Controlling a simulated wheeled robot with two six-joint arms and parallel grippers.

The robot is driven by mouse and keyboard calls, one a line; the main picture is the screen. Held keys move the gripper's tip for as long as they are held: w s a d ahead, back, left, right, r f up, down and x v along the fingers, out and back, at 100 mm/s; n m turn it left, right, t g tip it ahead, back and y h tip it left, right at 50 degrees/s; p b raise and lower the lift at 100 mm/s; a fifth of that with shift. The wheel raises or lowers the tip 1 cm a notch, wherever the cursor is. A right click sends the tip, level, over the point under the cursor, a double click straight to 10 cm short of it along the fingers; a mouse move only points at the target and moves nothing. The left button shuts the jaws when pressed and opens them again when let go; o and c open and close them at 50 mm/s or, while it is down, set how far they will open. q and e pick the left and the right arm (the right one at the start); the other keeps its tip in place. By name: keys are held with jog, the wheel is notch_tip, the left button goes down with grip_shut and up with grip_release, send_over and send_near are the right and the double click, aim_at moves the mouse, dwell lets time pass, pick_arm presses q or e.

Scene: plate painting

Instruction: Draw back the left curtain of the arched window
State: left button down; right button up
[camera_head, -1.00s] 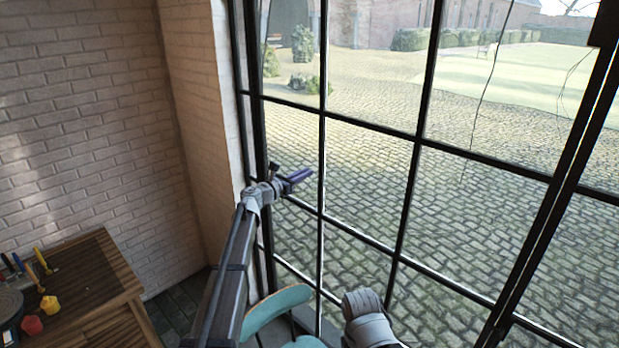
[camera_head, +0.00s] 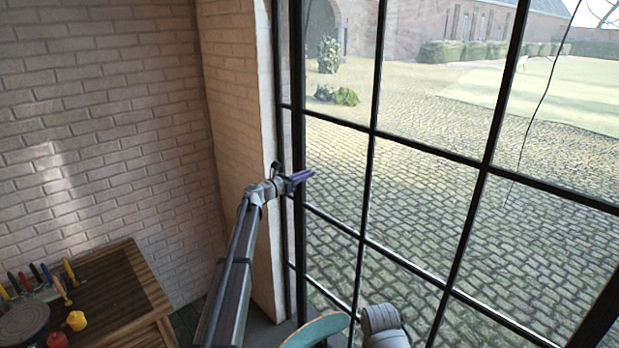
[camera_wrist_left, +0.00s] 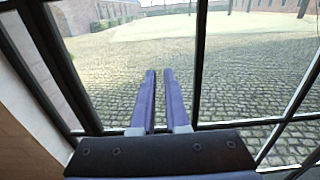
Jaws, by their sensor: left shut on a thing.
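The tall black-framed window (camera_head: 371,165) fills the right of the head view. I cannot make out a curtain, or the window's arched top, in either view. My left gripper (camera_head: 303,176) is at the window's left edge, in front of the upright black bar there, with its purple fingers pointing right. In the left wrist view my left gripper (camera_wrist_left: 159,72) shows two long purple fingers side by side with a narrow gap. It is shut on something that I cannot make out. My right gripper is not in view.
A pale brick wall (camera_head: 110,110) stands on the left and turns a corner beside the window. A wooden table (camera_head: 125,285) with brushes and small red and yellow pots is at lower left. A teal chair back (camera_head: 318,328) is below the window.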

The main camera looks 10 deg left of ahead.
pick_arm(q)
jog(key=shift+w+a, duration=0.1)
jog(key=shift+a, duration=0.05)
jog(key=c, duration=0.9)
grip_release()
jog(key=v, duration=0.7)
jog(key=shift+s+a, duration=0.2)
jog(key=shift+s, duration=0.15)
